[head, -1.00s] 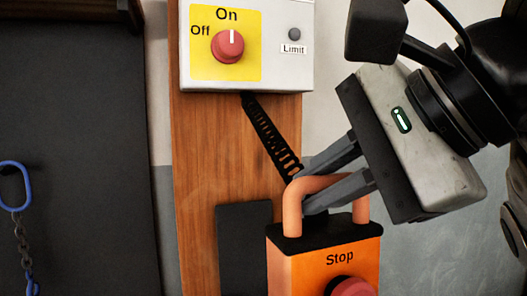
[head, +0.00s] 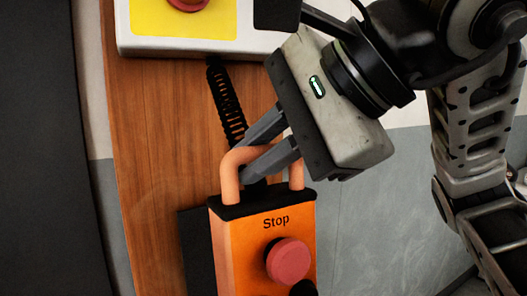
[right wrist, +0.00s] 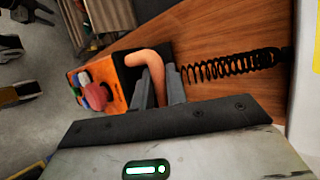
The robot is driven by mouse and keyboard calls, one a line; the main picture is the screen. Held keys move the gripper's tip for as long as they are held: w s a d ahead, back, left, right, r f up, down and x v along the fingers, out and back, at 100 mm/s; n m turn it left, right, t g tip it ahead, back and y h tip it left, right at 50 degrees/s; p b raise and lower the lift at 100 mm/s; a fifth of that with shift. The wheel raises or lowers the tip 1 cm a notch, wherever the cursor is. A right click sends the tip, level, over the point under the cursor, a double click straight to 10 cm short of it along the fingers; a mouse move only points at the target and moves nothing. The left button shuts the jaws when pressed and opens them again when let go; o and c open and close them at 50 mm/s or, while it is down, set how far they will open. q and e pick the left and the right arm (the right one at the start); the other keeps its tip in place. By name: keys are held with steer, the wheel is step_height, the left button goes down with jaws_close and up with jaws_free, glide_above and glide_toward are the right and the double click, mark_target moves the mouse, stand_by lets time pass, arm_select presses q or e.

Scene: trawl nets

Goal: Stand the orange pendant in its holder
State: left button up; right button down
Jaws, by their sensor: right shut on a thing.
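The orange pendant (head: 245,245) hangs upright at the lower middle of the head view, with a "Stop" label, a red mushroom button and a handle loop on top. My right gripper (head: 243,160) is shut on that handle, coming in from the upper right. In the right wrist view the pendant (right wrist: 117,72) lies sideways in the picture beyond the fingers, with several coloured buttons. A black plate or bracket (head: 193,252), possibly the holder, is on the wooden board, partly hidden behind the pendant. I cannot tell whether they touch. My left gripper is not in view.
A wooden board (head: 150,150) stands against the wall. A control box (head: 125,32) with a yellow panel is fixed above. A black coiled cable (head: 225,105) runs down from the box behind my right gripper. Wall to the right of the pendant is clear.

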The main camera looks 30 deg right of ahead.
steer(key=shift+w+f, duration=0.2)
steer(key=shift+w, duration=0.4)
steer(key=shift+w+f, duration=0.15)
steer(key=shift+w, duration=0.4)
steer(key=shift+w+f+b, duration=0.3)
steer(key=shift+w+b, duration=0.1)
steer(key=shift+w, duration=0.35)
steer(key=shift+w+a+f+p, duration=0.1)
steer(key=shift+w+f, duration=0.25)
steer(key=shift+w, duration=1.3)
steer(key=shift+w+a+f+p, duration=0.1)
steer(key=shift+w+f, duration=0.2)
steer(key=shift+w, duration=1.35)
steer(key=shift+w+a+f+p, duration=0.1)
steer(key=shift+w+f, duration=0.25)
steer(key=shift+w, duration=1.3)
steer(key=shift+w+d+f+b, duration=0.1)
steer(key=shift+f+b, duration=0.6)
steer(key=shift+f, duration=0.15)
steer(key=shift+f+b, duration=0.75)
steer(key=shift+f, duration=0.05)
steer(key=shift+s+f+b, duration=0.2)
steer(key=shift+f+b, duration=0.4)
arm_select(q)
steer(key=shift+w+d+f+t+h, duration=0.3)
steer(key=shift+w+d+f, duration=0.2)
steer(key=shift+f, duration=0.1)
arm_select(e)
steer(key=shift+f, duration=0.25)
